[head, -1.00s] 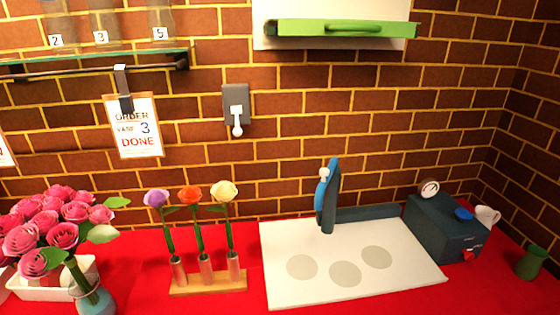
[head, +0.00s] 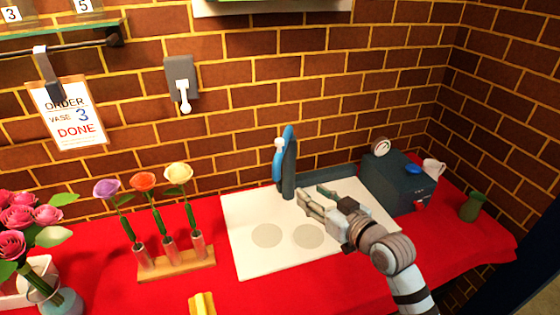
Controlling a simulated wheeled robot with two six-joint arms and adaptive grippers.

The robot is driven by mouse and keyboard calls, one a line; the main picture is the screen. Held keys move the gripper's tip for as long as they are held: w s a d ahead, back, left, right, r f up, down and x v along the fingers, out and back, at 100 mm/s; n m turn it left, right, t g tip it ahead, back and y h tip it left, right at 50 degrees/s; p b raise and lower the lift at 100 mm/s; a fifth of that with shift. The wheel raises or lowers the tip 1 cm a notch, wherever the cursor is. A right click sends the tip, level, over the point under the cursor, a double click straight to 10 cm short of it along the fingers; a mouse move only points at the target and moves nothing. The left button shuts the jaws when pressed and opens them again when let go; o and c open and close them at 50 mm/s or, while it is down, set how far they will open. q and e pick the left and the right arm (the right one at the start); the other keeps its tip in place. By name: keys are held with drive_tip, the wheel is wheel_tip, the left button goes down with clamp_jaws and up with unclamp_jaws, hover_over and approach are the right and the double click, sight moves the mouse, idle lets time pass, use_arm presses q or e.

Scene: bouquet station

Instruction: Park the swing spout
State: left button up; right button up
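The blue swing spout (head: 287,165) stands upright at the back edge of the white board (head: 245,230), with a small white knob near its top. My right gripper (head: 318,196) is over the board, just right of and in front of the spout's base. Its fingers are spread, with nothing between them, and it looks apart from the spout. My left gripper is not in the head view.
A dark blue box (head: 395,182) with a gauge stands right of the board, beside a green vase (head: 472,207). A wooden stand (head: 175,264) with three flowers is on the left. A yellow object (head: 202,303) lies at the front edge.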

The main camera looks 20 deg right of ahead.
drive_tip(key=t+y, duration=0.1)
drive_tip(key=t, duration=0.1)
approach(282, 143)
drive_tip(key=shift+n, duration=0.3)
drive_tip(key=b+x, duration=0.1)
drive_tip(key=x, duration=1)
drive_tip(key=shift+r, duration=0.1)
clamp_jaws()
